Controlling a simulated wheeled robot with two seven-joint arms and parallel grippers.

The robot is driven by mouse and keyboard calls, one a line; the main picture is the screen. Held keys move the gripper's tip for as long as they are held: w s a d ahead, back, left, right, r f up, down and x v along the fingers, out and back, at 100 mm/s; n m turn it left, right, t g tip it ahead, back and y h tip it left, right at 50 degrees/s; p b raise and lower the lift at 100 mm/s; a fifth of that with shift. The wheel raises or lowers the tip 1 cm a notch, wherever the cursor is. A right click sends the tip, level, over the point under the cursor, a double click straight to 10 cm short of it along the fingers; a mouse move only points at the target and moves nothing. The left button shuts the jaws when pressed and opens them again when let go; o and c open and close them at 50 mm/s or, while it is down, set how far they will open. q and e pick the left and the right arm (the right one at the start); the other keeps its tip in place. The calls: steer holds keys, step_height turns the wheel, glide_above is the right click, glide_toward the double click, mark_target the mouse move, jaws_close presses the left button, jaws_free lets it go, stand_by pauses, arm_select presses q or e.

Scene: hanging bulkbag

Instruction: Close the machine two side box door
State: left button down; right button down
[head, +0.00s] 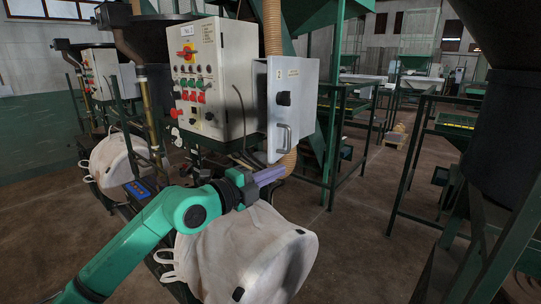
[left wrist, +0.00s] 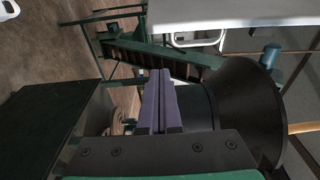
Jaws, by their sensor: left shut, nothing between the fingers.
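The machine two control box (head: 209,80) is a pale cabinet with a "No.2" label, red and green buttons and a red-and-yellow switch. The side box door (head: 296,90) is a light grey panel at its right, with a black knob and a metal handle (head: 282,138) low on its left side. The door face is turned toward me; I cannot tell how far it stands open. My left gripper (head: 284,170) is shut and empty, just below the handle and apparently apart from it. Its purple fingers also show in the left wrist view (left wrist: 158,85). My right gripper is not in view.
A white bulk bag (head: 250,258) hangs below my left gripper. A ribbed tan hose (head: 272,30) runs down behind the door. Green frames (head: 345,130) stand to the right, with open brown floor (head: 355,250) in front. A dark hopper (head: 508,120) stands at far right.

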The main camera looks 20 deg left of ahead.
arm_select(q)
steer(key=w+a, duration=0.2)
steer(key=w, duration=0.1)
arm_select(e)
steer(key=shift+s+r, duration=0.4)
